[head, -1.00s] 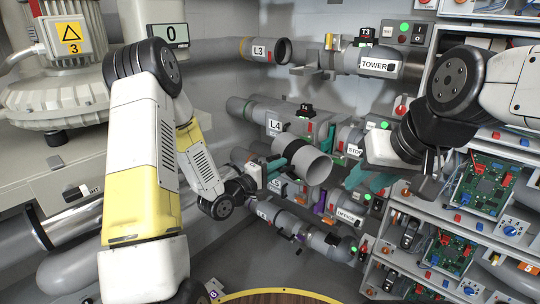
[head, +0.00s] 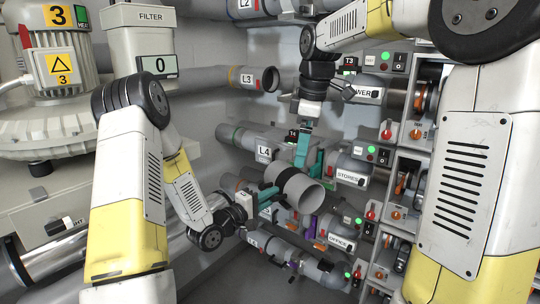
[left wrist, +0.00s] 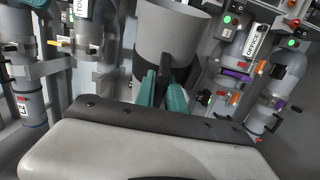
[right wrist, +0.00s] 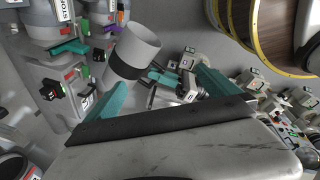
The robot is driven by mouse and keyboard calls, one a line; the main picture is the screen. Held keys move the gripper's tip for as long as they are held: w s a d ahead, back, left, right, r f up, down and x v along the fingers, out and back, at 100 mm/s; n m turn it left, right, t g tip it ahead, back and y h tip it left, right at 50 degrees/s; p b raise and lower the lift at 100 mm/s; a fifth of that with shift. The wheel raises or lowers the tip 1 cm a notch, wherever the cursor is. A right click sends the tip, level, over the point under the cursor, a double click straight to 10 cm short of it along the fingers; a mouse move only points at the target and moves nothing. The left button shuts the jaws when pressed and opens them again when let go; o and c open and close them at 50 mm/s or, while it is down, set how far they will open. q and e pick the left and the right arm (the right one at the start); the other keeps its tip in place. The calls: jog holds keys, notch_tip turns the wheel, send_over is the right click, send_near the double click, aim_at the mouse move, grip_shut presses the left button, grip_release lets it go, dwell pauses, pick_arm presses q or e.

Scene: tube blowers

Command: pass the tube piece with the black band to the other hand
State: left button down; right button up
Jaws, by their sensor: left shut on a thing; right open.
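The grey tube piece (head: 305,190) with its black band is held clear of the pipes in the head view. My left gripper (head: 268,193) has its teal fingers shut on it, from the left. In the left wrist view the tube piece (left wrist: 166,38) rises from between the left fingers (left wrist: 163,92). My right gripper (head: 309,160) is open above the tube piece, with its teal fingers pointing down. In the right wrist view the tube piece (right wrist: 138,46) shows its open end and black band, ahead of the right fingers (right wrist: 162,92), and the left gripper reaches it from the right.
Labelled wall pipes stand behind: L3 (head: 245,78), L4 (head: 240,136), STORES (head: 350,176) and OFFICE (head: 318,235). Shelves with switches (head: 392,190) stand to the right. A machine (head: 40,110) stands at the left.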

jog(key=w+a+f+n+g+h, duration=0.1)
jog(key=w+a+f+n+g, duration=0.1)
jog(key=w+a+f+n, duration=0.65)
notch_tip(320, 180, down, 11)
jog(key=w, duration=0.1)
jog(key=shift+w, duration=0.15)
pick_arm(q)
jog(key=shift+d, duration=0.1)
pick_arm(e)
jog(key=shift+a+r, duration=0.1)
pick_arm(q)
jog(key=shift+s+d, duration=0.1)
pick_arm(e)
jog(key=c, duration=1.6)
pick_arm(q)
jog(key=c, duration=1.3)
grip_release()
pick_arm(e)
jog(key=shift+r, duration=0.1)
